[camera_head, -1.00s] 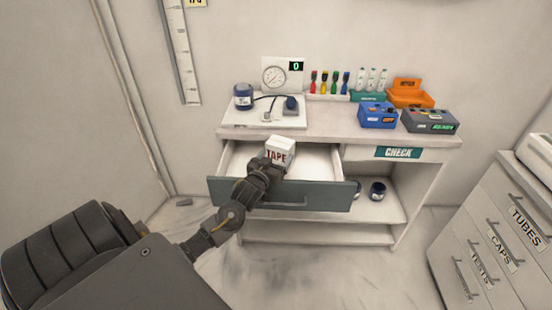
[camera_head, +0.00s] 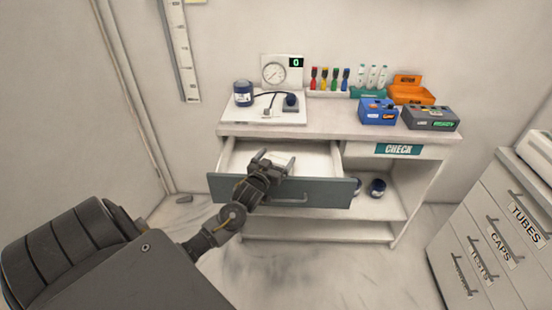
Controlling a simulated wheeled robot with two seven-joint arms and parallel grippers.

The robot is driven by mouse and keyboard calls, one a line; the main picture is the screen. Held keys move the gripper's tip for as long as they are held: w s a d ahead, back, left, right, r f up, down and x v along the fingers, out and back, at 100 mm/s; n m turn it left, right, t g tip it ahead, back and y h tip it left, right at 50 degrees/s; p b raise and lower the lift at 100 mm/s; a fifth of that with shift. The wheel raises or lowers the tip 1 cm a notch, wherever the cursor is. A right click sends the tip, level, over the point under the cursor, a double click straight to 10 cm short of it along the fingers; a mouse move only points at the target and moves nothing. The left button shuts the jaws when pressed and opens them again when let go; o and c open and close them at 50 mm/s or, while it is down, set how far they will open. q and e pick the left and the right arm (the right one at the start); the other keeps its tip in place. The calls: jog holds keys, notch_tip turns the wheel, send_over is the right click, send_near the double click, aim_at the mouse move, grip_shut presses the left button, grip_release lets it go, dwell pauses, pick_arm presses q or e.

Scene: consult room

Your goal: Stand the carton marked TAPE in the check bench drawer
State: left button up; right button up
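The check bench drawer (camera_head: 325,193) is pulled out, with a grey front and a pale inside. My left gripper (camera_head: 275,159) is over the drawer opening, with its two fingers spread apart. The carton marked TAPE cannot be made out clearly now. A pale patch shows between the fingers, but I cannot tell whether it is the carton's top or the drawer floor. The gripper and drawer front hide part of the drawer's inside. My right gripper is not in view.
The check bench top (camera_head: 335,131) holds a gauge board (camera_head: 262,110), a blue box (camera_head: 378,112), a grey box (camera_head: 430,118) and an orange bin (camera_head: 411,93). A labelled drawer cabinet (camera_head: 490,240) stands at the right. The right part of the open drawer looks clear.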

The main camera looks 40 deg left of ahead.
pick_arm(q)
jog(key=shift+o, duration=0.6)
jog(key=shift+r, duration=0.1)
jog(key=shift+r, duration=0.3)
jog(key=shift+s+d+r, duration=0.1)
jog(key=shift+s+r, duration=0.1)
jog(key=b+v, duration=0.1)
jog(key=v, duration=1)
jog(key=shift+s, duration=0.3)
